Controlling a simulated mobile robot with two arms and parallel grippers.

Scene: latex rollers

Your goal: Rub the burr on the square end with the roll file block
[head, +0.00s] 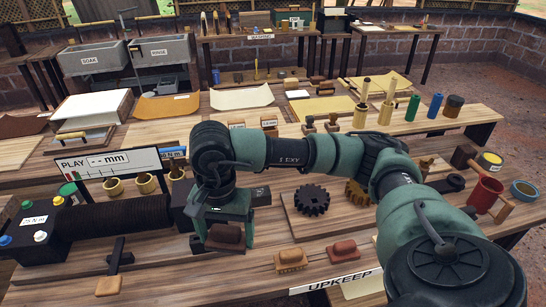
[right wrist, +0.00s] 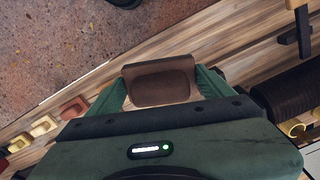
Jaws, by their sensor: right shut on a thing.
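My right gripper (head: 222,238) points down at the front middle of the bench, shut on a brown block (head: 226,236). In the right wrist view the brown block (right wrist: 161,86) sits between the two green fingers. I take it for the roll file block, but no label shows. A dark ribbed roller (head: 130,217) lies left of the gripper, its right end running into a black block (head: 186,205) beside my gripper. The square end and its burr cannot be made out. My left gripper is not in view.
A tan brush-like block (head: 291,258) and a red block (head: 343,250) lie right of the gripper, by the UPKEEP sign (head: 336,281). A black gear (head: 312,199) lies on a board behind them. The PLAY gauge sign (head: 108,162) stands behind the roller.

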